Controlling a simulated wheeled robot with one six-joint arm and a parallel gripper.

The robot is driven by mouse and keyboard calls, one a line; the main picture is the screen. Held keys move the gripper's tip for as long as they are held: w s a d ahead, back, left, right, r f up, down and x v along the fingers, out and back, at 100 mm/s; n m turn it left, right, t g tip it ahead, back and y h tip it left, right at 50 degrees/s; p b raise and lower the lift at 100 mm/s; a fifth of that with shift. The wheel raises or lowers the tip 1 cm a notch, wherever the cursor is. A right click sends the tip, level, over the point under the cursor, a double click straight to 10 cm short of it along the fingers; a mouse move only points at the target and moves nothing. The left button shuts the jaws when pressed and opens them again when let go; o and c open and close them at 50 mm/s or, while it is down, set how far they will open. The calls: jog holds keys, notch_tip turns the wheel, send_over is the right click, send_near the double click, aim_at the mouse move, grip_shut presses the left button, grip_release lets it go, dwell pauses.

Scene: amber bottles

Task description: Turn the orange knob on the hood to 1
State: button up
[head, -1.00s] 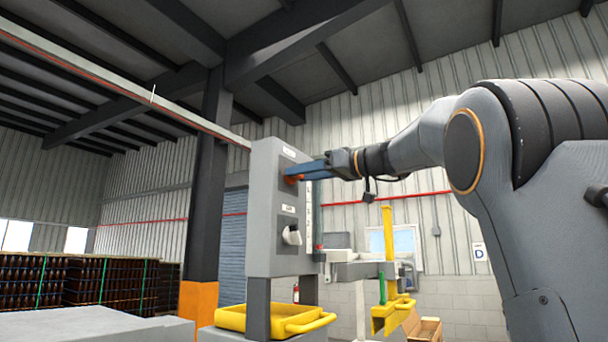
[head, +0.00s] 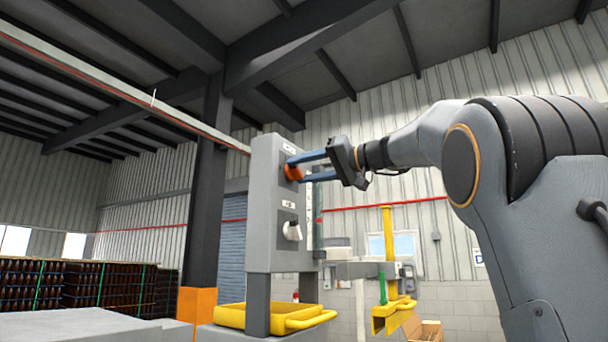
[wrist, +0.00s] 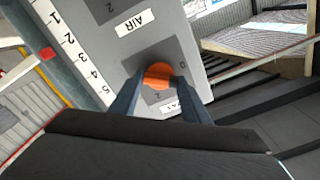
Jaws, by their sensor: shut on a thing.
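The orange knob (head: 293,173) is on the upper part of the grey hood panel (head: 265,215). In the wrist view the orange knob (wrist: 158,76) sits on a dark plate with small numbers around it, a 0 to its right and a 2 below it. My gripper (head: 290,166) is shut on the orange knob, with one blue finger on each side. It also shows in the wrist view (wrist: 155,82). The exact setting of the knob is hard to tell.
A light grey knob (head: 292,231) is lower on the same panel. A number strip (wrist: 76,50) runs along the panel's side. A yellow tray (head: 232,316) is below, and a yellow bracket (head: 390,312) hangs at the right. Crates (head: 90,285) stand far left.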

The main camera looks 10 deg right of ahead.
jog(key=m, duration=0.4)
jog(key=shift+m, duration=0.4)
dwell(0.4)
jog(key=o, duration=1)
jog(key=shift+o, duration=0.2)
jog(key=b+v, duration=0.3)
jog(key=v, duration=0.4)
jog(key=shift+s+d, duration=0.3)
jog(key=shift+d, duration=0.05)
